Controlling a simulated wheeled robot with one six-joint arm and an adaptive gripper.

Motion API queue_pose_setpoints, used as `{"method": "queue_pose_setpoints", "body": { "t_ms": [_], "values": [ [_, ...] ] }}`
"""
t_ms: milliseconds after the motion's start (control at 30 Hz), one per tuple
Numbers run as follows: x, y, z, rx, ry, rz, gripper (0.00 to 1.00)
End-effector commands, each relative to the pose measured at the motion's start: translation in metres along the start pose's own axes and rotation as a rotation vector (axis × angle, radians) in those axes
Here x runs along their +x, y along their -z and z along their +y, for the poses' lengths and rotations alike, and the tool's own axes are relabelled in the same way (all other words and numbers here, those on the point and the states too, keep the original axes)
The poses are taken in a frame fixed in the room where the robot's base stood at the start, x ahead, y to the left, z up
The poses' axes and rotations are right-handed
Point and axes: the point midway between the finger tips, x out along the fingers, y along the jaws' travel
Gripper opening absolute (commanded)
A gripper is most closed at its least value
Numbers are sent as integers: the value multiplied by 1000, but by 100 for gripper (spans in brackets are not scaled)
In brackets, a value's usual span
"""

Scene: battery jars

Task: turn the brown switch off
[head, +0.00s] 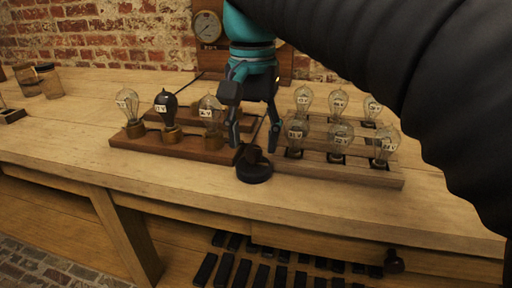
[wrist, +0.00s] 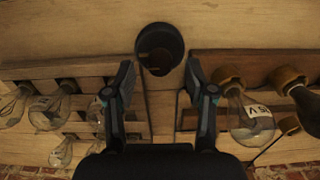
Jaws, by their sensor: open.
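The brown switch (head: 253,168) is a small dark round base with a brown knob on top. It stands near the table's front edge, between the two wooden lamp boards. The wrist view shows the switch (wrist: 160,48) from above, just beyond my fingertips. My gripper (head: 253,143) points down and is open and empty, with its fingers spread. In the head view it is just behind and above the switch. In the wrist view my gripper (wrist: 160,75) shows one finger to each side of the switch's line. I cannot tell whether the switch is on or off.
A board (head: 180,147) with clear and dark bulbs stands to the left. Boards (head: 350,174) with several labelled bulbs stand to the right. A gauge (head: 208,27) is on a panel behind. The table (head: 170,195) is bare in front of the left board.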

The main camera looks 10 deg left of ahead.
Motion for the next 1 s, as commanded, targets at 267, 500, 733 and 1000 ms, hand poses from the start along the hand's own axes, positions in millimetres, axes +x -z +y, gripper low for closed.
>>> {"method": "queue_pose_setpoints", "body": {
  "t_ms": [267, 500, 733, 1000],
  "values": [
    [20, 0, 1, 1, 0, 0, 55],
    [20, 0, 1, 1, 0, 0, 55],
    [20, 0, 0, 1, 0, 0, 5],
    [20, 0, 1, -8, 0, 0, 0]
  ]
}}
